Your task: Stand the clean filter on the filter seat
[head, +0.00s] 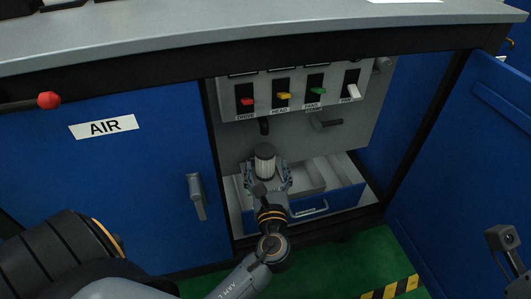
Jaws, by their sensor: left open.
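A filter (264,162) with a dark cap and a pale ribbed body stands upright inside the open cabinet bay, in the head view. My left gripper (266,182) is open, just in front of and around the lower part of the filter. I cannot tell whether its fingers touch it. The gripper hides the filter's lower end and whatever is under it. I cannot make out the filter seat, and I cannot tell whether this filter is the clean one. My right gripper is not in view.
A grey panel with coloured switches (283,96) hangs above the filter. A dark lever (325,123) sticks out below it. A blue-fronted drawer (335,201) lies at the bay's bottom right. The open blue door (460,160) stands right; the AIR door (110,190) is closed left.

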